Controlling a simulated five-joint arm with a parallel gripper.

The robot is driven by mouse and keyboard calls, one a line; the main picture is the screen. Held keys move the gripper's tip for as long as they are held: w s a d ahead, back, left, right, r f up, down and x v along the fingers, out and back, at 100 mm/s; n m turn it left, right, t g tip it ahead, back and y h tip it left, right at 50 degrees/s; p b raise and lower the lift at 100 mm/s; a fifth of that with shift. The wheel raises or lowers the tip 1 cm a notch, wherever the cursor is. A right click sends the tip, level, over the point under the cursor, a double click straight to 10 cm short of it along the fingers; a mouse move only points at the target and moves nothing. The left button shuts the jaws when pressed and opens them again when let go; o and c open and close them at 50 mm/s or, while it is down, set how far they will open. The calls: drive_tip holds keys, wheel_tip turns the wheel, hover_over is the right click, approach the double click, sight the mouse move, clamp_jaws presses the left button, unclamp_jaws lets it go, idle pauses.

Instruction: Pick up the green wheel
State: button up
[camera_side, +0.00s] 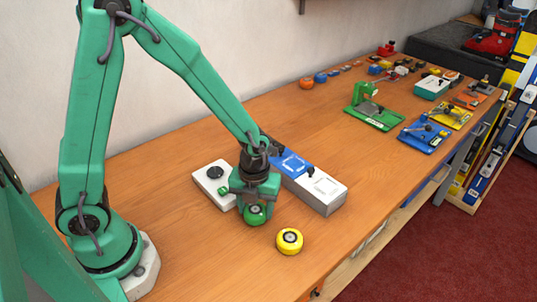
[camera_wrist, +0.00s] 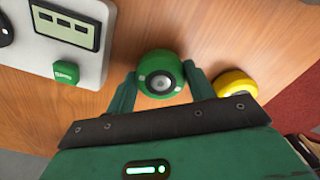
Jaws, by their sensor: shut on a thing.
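The green wheel (camera_wrist: 160,72) is round with a pale grey hub and sits between the two fingers of my gripper (camera_wrist: 160,88) in the wrist view. My gripper is shut on it, with one finger on each side. In the side view the green wheel (camera_side: 256,214) shows below my gripper (camera_side: 256,205), low over the wooden bench. I cannot tell whether it touches the bench top.
A yellow wheel (camera_side: 289,241) lies close by on the right. A white device with a black knob (camera_side: 214,183) and a long grey-white box with a blue part (camera_side: 306,182) stand just behind my gripper. Green, blue and yellow fixtures stand farther back. The bench front is clear.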

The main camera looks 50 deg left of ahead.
drive_tip(key=shift+r, duration=0.75)
wheel_tip(320, 180, up, 2)
drive_tip(key=shift+w+r, duration=0.1)
drive_tip(key=s+d+r, duration=0.6)
drive_tip(key=s+d, duration=0.2)
drive_tip(key=shift+d+r, duration=0.2)
drive_tip(key=shift+r, duration=0.1)
drive_tip(key=shift+s, duration=0.1)
drive_tip(key=n, duration=0.5)
approach(256, 208)
drive_tip(key=s+a+r, duration=0.1)
drive_tip(key=s+a, duration=0.1)
drive_tip(key=w+a+r+n, duration=0.1)
drive_tip(key=a+n, duration=0.5)
drive_tip(key=a, duration=1)
drive_tip(key=shift+w+a+n, duration=0.2)
drive_tip(key=shift+w+n, duration=0.2)
